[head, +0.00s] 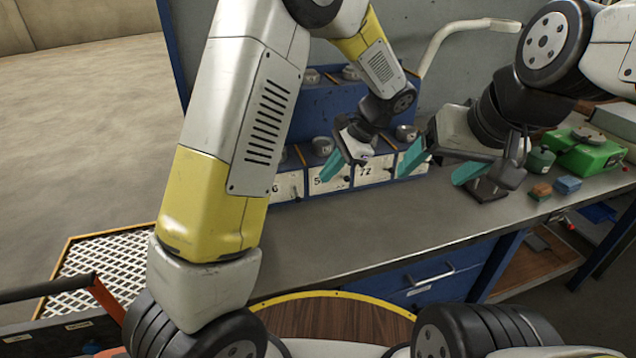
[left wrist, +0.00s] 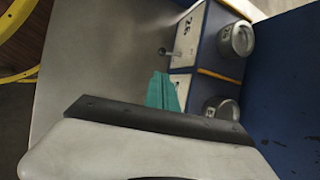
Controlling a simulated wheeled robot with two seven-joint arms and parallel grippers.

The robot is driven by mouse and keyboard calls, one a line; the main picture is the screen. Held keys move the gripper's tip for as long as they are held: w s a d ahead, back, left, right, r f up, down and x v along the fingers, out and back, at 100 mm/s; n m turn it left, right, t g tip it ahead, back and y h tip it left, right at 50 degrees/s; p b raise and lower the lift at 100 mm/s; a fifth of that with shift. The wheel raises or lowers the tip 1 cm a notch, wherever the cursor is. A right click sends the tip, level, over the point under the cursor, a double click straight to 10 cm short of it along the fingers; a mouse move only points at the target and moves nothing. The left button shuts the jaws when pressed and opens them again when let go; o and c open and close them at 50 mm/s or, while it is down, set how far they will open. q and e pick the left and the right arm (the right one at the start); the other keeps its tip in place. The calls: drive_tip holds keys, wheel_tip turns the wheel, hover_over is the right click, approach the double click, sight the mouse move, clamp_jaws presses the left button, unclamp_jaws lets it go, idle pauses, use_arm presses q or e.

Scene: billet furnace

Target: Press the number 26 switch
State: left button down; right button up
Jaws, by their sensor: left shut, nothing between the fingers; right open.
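A row of white number plates with small switches runs along the blue box front. The leftmost plate (head: 284,187) shows a 6, with its left part hidden behind my left arm. The plate beside it starts with 5, and the plate right of that (head: 372,171) reads 72. My left gripper (head: 343,165), with teal fingertips, is shut and empty in front of the 5 plate, partly covering it. My right gripper (head: 440,167) is open and empty, further right.
Round metal pots stand on the box, with one (left wrist: 238,40) in the left wrist view. A green case (head: 590,152) and small red and blue blocks (head: 567,185) lie on the bench at right. The bench front (head: 400,215) is clear. A white curved lamp arm (head: 465,27) stands behind.

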sight(300, 198)
idle(0.3)
use_arm(q)
drive_tip(key=x, duration=1)
drive_tip(key=shift+r, duration=0.55)
idle(0.9)
drive_tip(key=g+h, duration=0.1)
drive_tip(key=r+g, duration=0.1)
drive_tip(key=g, duration=0.1)
drive_tip(key=shift+r+m+g+h, duration=0.15)
drive_tip(key=shift+m+g+h, duration=0.15)
drive_tip(key=shift+m+h, duration=0.1)
drive_tip(key=shift+r, duration=0.5)
drive_tip(key=shift+w+r, duration=0.1)
drive_tip(key=shift+r, duration=0.6)
